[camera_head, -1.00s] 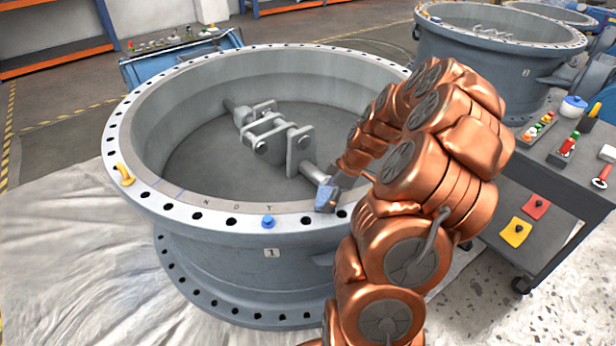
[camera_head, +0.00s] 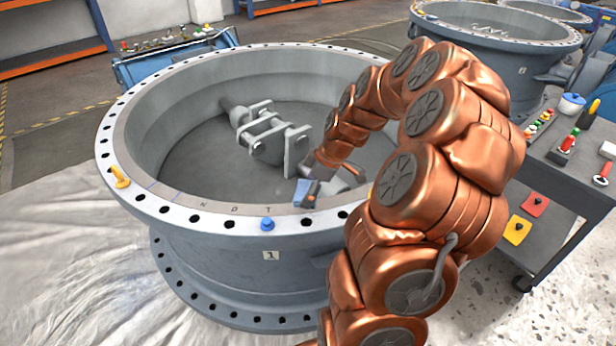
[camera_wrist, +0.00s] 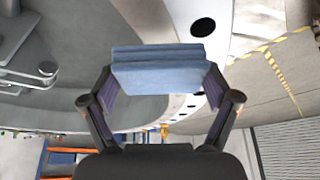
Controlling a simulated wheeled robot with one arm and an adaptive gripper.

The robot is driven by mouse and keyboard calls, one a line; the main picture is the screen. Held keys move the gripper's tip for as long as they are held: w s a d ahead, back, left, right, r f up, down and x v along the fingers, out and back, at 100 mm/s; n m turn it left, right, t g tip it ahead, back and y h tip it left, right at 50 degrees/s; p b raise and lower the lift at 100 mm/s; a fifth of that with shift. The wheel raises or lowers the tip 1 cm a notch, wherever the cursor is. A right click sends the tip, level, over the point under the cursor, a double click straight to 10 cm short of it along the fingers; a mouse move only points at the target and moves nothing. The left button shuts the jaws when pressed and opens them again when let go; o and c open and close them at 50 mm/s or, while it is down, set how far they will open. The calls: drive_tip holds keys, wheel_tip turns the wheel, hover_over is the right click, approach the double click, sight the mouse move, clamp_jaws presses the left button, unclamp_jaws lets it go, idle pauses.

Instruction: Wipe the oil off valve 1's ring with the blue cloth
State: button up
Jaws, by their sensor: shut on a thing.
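Valve 1 is the large grey round body with label 1 (camera_head: 271,255), its flanged ring (camera_head: 182,214) facing up with bolt holes. My gripper (camera_head: 309,192) is at the near inner edge of the ring, shut on the folded blue cloth (camera_head: 301,193). In the wrist view the cloth (camera_wrist: 160,72) spans between the two fingers, over the inner side of the ring (camera_wrist: 215,40). I cannot tell whether the cloth touches the ring. Faint letters and a thin bluish line show on the near left of the ring; I cannot make out oil.
A blue knob (camera_head: 267,223) and a yellow hook-shaped piece (camera_head: 120,177) stand on the ring. Inside is a shaft with brackets (camera_head: 270,140). A cart (camera_head: 560,170) with tools stands at the right. Valve 2 (camera_head: 500,50) is behind.

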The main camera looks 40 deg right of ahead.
drive_tip(key=shift+r, duration=2.25)
